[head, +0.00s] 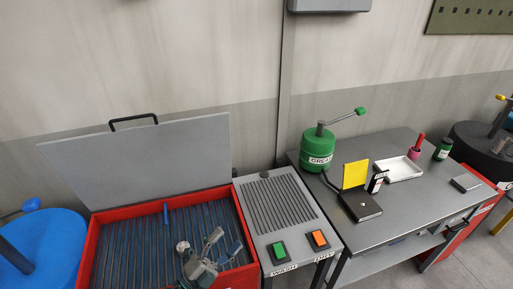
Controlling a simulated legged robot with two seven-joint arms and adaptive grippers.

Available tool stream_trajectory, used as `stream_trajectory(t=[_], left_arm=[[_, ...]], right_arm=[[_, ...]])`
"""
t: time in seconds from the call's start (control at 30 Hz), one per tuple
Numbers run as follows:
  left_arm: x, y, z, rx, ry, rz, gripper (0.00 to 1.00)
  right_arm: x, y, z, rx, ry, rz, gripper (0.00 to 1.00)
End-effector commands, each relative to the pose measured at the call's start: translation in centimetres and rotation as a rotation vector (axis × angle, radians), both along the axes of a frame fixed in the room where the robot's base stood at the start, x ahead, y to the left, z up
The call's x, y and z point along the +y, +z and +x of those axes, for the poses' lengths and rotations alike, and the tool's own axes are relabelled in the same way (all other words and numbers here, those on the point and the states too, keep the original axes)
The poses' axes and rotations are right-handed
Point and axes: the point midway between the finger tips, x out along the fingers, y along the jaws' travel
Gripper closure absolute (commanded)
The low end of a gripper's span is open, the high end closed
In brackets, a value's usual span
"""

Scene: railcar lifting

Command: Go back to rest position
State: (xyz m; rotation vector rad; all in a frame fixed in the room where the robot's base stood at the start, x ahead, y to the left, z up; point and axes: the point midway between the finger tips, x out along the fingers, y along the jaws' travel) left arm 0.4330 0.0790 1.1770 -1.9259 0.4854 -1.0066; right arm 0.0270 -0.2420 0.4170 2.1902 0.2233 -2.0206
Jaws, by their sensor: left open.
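My left gripper (200,246) shows at the bottom of the head view. It is over the slatted floor of a red open-topped washer bin (92,246), near the bin's right side. Its fingers are apart, and I see nothing held between them. My right gripper is out of view.
The bin's grey lid (145,165) stands open behind it. A grey panel with a green WASH button (279,251) and an orange button (319,239) is to the right. Farther right, a grey table (400,220) carries a green canister (318,150) and a white tray (398,169). A blue drum (45,245) stands left.

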Motion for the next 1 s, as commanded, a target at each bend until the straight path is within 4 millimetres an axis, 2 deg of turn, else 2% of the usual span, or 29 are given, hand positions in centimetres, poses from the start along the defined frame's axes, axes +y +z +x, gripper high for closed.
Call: stream_trajectory(t=[0.07,0.1,0.17,0.2,0.27,0.3,0.33,0.4,0.53,0.7,0.87,1.0], left_arm=[[3.9,-1.7,1.8,0.183,0.181,-0.186,0.26],[6.1,-3.3,2.5,0.288,0.277,-0.268,0.26],[9.1,-6.7,2.9,0.466,0.417,-0.371,0.26],[11.0,-9.5,2.6,0.594,0.507,-0.426,0.26],[13.1,-14.0,1.4,0.788,0.627,-0.486,0.26],[14.0,-17.0,0.2,0.915,0.696,-0.512,0.26],[14.6,-19.0,-1.0,1.004,0.741,-0.523,0.26],[15.2,-23.0,-3.8,1.194,0.823,-0.536,0.26],[15.2,-28.0,-8.9,1.474,0.916,-0.527,0.26],[14.3,-31.9,-15.3,1.766,0.976,-0.481,0.26],[13.1,-33.8,-21.1,2.009,0.997,-0.419,0.26],[13.0,-38.7,-19.9,2.022,1.008,-0.404,0.26]], right_arm=[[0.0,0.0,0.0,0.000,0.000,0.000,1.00],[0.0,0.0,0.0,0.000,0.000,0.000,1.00],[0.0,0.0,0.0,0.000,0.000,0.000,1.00],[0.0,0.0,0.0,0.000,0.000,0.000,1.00],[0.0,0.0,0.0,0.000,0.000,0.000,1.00],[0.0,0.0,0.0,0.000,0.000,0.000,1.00],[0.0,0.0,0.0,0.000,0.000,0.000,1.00],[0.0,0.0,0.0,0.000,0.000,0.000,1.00],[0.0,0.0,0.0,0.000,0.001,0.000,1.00],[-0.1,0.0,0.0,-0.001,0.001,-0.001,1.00],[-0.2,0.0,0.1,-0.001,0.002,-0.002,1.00],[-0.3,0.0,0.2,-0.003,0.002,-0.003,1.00]])
